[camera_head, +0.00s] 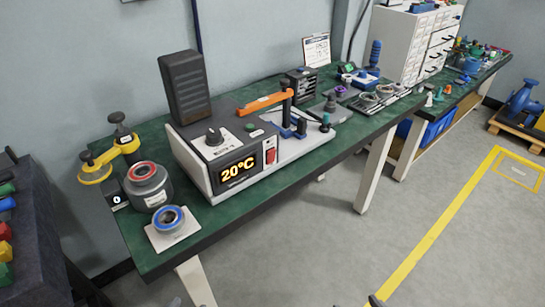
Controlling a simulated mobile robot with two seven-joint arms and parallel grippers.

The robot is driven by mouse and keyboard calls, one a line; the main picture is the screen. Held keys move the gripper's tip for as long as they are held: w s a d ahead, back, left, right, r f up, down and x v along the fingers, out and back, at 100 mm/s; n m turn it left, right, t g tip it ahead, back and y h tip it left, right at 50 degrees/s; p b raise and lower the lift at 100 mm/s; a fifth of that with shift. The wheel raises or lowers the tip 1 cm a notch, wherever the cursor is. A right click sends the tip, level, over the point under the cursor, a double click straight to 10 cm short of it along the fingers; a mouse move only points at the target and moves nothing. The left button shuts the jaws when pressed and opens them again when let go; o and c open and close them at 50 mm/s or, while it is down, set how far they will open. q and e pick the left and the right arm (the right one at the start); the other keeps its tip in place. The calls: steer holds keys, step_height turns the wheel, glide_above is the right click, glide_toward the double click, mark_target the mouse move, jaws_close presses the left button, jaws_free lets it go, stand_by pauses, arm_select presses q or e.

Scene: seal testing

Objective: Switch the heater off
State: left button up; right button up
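The heater (197,170) is a white and dark grey benchtop unit on the green table top. Its lit orange display (238,170) reads 20°C. A red switch (270,156) sits on the front panel, right of the display; its position is too small to tell. An orange lever arm (265,102) reaches over the unit's right part.
Left of the heater are a yellow clamp-like tool (96,170), a grey cylinder with a red ring (148,187) and a blue-ringed part (168,217) on a white plate. Right are trays of parts (372,100) and white drawers (408,45). The floor (375,215) in front is clear.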

jaws_close()
stand_by(0.5)
steer(key=shift+s, duration=0.1)
stand_by(0.7)
